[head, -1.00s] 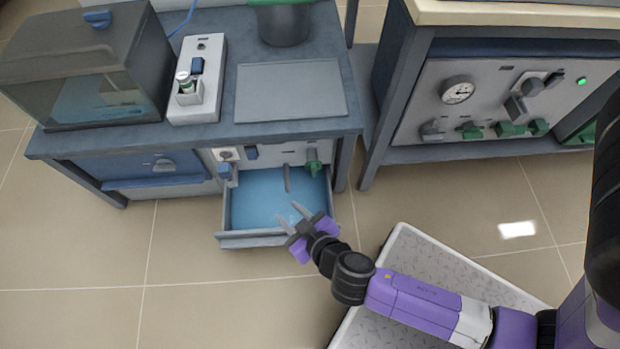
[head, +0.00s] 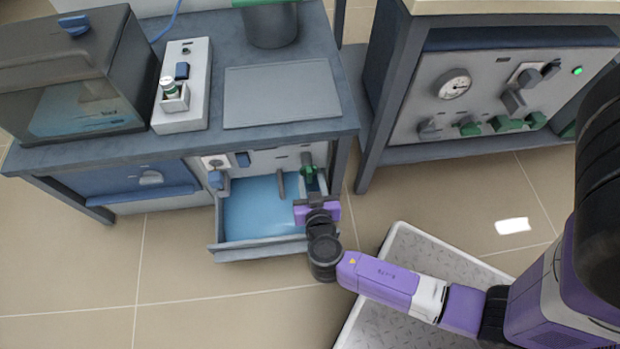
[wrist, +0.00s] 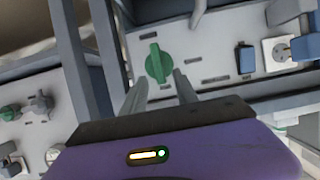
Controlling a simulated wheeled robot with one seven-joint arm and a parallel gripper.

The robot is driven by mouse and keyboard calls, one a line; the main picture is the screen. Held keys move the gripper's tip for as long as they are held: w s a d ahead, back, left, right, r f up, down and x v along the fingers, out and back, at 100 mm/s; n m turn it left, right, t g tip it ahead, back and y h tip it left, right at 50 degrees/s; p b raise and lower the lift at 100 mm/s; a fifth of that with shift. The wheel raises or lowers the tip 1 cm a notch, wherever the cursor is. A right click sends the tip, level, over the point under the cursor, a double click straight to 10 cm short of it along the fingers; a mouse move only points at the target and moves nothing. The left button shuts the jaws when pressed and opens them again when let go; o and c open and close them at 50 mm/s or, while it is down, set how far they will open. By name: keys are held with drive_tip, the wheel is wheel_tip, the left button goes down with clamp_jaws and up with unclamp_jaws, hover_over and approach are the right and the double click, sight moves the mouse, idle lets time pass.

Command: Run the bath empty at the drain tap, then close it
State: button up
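A green tap handle (head: 307,172) is on the light panel under the left bench. In the wrist view the green handle (wrist: 158,63) lies just past and between my fingertips. My gripper (head: 313,187) is open in front of it, with the fingers (wrist: 160,85) apart and nothing held. Contact with the handle cannot be told. A grey spout (head: 281,184) hangs left of the handle, above a pulled-out drawer-like basin (head: 262,249) with a blue inside. A dark glass-fronted tank (head: 85,105) with blue in its lower part stands on the bench.
The bench top holds a white box with a small vial (head: 170,88), a grey plate (head: 282,95) and a dark pot (head: 271,25). A second bench with a gauge panel (head: 490,90) stands right.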

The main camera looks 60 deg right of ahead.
drive_tip(key=shift+x, duration=1.05)
clamp_jaws()
